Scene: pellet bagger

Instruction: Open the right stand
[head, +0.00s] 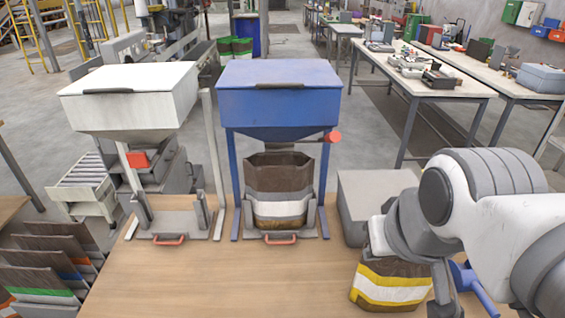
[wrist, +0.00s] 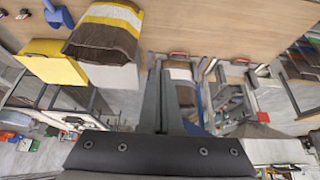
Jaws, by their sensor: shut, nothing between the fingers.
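The right stand (head: 284,237) is a grey frame with a red front handle (head: 281,239), below the blue hopper (head: 280,92). A brown bag with a white band (head: 279,185) stands upright in it, open at the top, between the side uprights. I cannot tell whether the stand grips the bag. The stand's red handle also shows in the wrist view (wrist: 180,53), beyond my fingertips. My gripper (wrist: 161,72) is shut and empty, apart from the handle. In the head view my arm is at the right, and the fingers are not clear.
The left stand (head: 180,225) is empty under the white hopper (head: 132,85). A brown bag with yellow and white bands (head: 392,285) and a grey box (head: 365,190) stand right of the right stand. A blue scoop (wrist: 57,15) lies nearby. The table front is clear.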

